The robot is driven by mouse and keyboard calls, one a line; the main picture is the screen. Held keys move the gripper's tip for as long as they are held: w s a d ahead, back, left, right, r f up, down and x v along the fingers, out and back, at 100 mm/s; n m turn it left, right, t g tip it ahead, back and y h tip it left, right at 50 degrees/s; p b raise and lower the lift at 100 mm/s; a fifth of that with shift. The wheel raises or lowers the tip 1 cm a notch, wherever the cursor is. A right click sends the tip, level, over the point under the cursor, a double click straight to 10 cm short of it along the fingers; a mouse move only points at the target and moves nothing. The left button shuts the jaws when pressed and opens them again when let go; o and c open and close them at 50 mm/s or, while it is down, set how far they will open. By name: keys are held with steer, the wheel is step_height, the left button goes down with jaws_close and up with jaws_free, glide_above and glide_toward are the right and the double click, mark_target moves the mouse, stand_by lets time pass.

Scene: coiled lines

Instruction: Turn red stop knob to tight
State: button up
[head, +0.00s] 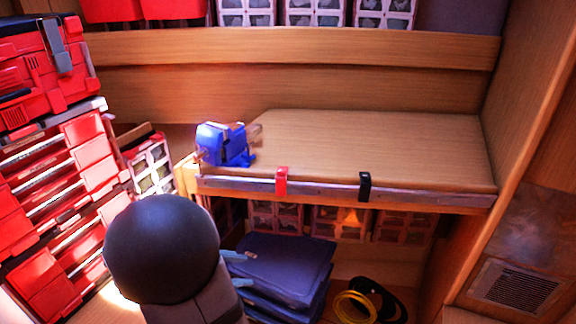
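The red stop knob (281,181) sits on the metal rail (323,189) along the front edge of the wooden bench, left of the rail's middle. A similar black stop (365,187) sits on the same rail to its right, with a stretch of bare rail between them. How tight the red knob is cannot be told from here. My gripper does not show; only a dark rounded part, apparently of my arm, is in the lower left, apart from the rail.
A blue vise (223,144) stands on the bench's left end. The bench top (390,145) is otherwise clear. Red drawers (60,170) stand at left. Dark blue folded items (280,262), a yellow coil (354,307) and a black coil (393,303) lie below. A wooden wall closes the right.

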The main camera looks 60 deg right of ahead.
steer(key=d+r+n+h, duration=0.4)
steer(key=d+r+h, duration=0.1)
steer(key=d, duration=0.8)
steer(key=n+t+h, duration=0.1)
steer(key=n+h, duration=0.3)
steer(key=n, duration=0.1)
glide_toward(288, 171)
steer(key=shift+s+d+r, duration=0.6)
steer(key=shift+d+r, duration=0.2)
steer(key=shift+d, duration=0.1)
steer(key=shift+w+d+r+n+t+h, duration=0.2)
steer(key=shift+d+r+n+t+h, duration=0.1)
steer(key=shift+d+n, duration=0.15)
steer(key=shift+s+d+p, duration=0.15)
steer(key=shift+d+p, duration=0.6)
steer(key=shift+d, duration=1.05)
steer(key=shift+s+d+p, duration=0.15)
steer(key=shift+d+p, duration=0.6)
steer(key=shift+d, duration=1.05)
steer(key=shift+c, duration=0.7)
jaws_close()
